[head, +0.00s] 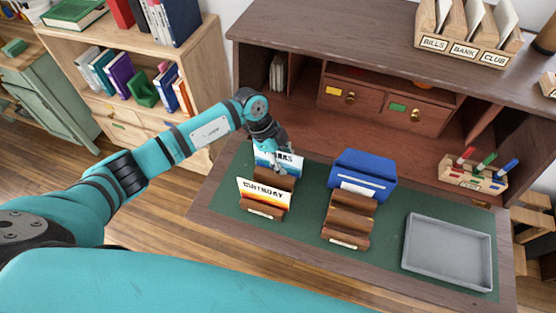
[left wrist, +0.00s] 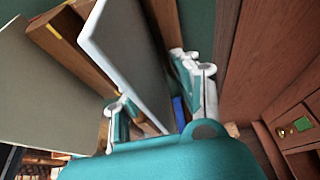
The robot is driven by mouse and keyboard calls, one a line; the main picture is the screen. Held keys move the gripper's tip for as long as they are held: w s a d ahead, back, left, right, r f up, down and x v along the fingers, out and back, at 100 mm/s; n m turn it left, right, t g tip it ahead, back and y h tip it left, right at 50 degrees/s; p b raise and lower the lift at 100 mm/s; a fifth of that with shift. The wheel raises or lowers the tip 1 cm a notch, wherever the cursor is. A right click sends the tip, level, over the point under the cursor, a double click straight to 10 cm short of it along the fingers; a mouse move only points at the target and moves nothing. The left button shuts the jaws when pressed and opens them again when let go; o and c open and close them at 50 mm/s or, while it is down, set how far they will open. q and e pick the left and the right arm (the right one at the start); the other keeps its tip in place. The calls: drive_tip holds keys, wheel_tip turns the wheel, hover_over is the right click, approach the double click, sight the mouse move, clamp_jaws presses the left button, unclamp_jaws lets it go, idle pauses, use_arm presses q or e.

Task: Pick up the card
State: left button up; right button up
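A card with a blue edge and dark lettering ending in "NKS" (head: 291,159) stands in the back slot of the left wooden card holder (head: 264,208). A "BIRTHDAY" card (head: 264,192) with an orange lower edge stands in a front slot. My left gripper (head: 274,158) is at the back card and covers part of it. In the left wrist view, my left gripper (left wrist: 158,95) has its fingers apart, with the pale card (left wrist: 128,45) between them. A gap shows on the right finger's side; contact on the left side is unclear. My right gripper is not in view.
A grey tray (head: 448,252) lies at right on the green desk mat (head: 393,238). A marker rack (head: 473,177) stands beyond it. The desk's drawers (head: 385,104) rise behind.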

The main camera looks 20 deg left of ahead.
use_arm(q)
clamp_jaws()
